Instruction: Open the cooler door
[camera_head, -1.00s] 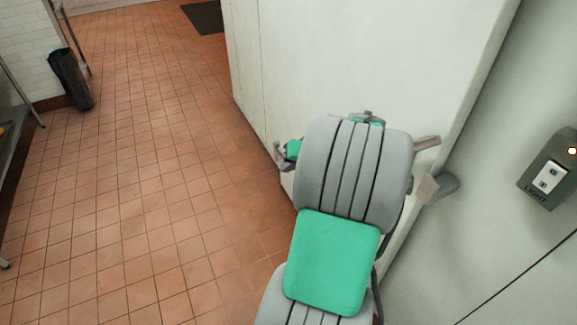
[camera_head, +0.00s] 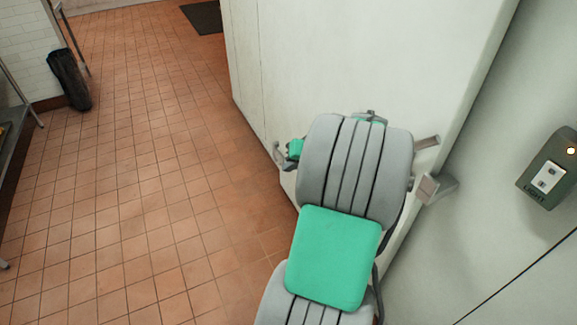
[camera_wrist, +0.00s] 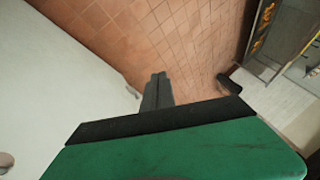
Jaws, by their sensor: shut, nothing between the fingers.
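The cooler door (camera_head: 360,60) is a large white panel in the head view. A grey handle bar (camera_head: 427,142) sticks out near its right edge, partly behind my arm. A grey latch piece (camera_head: 438,187) sits just below it, close to the wall. I cannot tell how far the door stands ajar. My gripper (camera_head: 278,154) shows partly at the left of my arm, low by the door's left side and away from the handle. In the wrist view my gripper (camera_wrist: 157,90) is shut and empty, pointing over the floor beside a pale surface (camera_wrist: 50,90).
A light switch box (camera_head: 547,170) is on the wall at right. Tiled floor (camera_head: 130,190) lies open to the left. A black bin (camera_head: 70,80) stands at the far left, and it also shows in the wrist view (camera_wrist: 236,80). A dark mat (camera_head: 203,17) lies at the back.

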